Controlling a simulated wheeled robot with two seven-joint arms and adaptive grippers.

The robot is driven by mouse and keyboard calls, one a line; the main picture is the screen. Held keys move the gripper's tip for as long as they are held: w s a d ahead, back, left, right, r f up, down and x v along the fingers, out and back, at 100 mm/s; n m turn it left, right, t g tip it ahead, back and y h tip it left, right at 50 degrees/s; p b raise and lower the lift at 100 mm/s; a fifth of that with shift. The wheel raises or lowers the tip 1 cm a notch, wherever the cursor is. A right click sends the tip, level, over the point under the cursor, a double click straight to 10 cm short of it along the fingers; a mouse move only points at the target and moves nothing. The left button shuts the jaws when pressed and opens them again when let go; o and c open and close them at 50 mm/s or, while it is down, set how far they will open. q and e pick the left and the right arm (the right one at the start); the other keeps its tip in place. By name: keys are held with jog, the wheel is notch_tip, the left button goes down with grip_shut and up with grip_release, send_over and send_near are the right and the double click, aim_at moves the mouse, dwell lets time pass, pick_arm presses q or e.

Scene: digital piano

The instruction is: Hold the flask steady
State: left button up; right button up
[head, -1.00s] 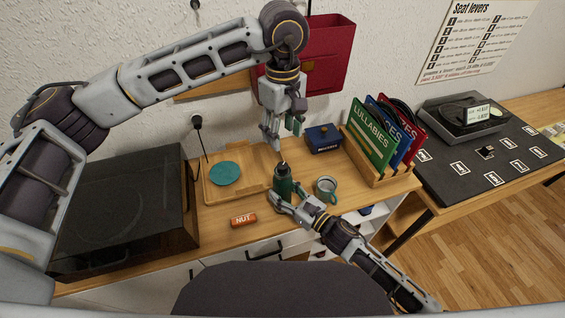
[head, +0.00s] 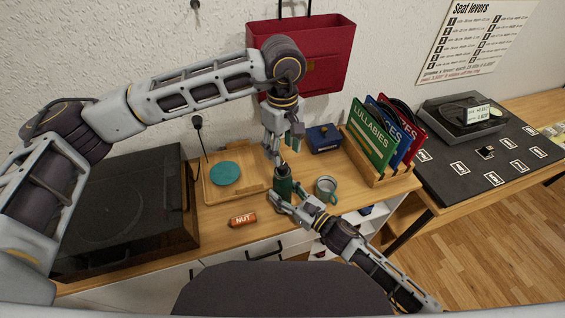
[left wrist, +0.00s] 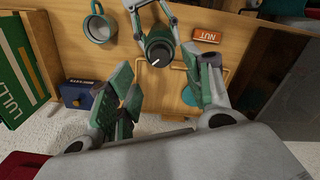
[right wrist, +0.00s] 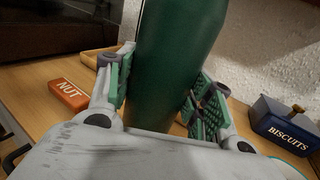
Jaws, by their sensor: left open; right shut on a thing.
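The dark green flask (head: 283,184) stands upright on the wooden cabinet top. My right gripper (head: 284,198) is shut around its body from the front right; the right wrist view shows the green body (right wrist: 172,60) between the finger pads. My left gripper (head: 275,150) is open and points down just above the flask's top. In the left wrist view the flask's dark round top with a white mark (left wrist: 158,48) shows beyond and between the spread fingers, apart from them. The flask's base is hidden in the wrist views.
A teal mug (head: 325,188) stands close right of the flask. An orange NUT bar (head: 243,220) lies to the left front. A wooden tray (head: 212,195) with a teal disc, a blue BISCUITS box (head: 324,138) and a book rack (head: 385,176) stand around.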

aim_at(282, 165)
pick_arm(q)
jog(key=shift+f, duration=3.25)
jog(key=c, duration=1.1)
jog(key=shift+o, duration=0.2)
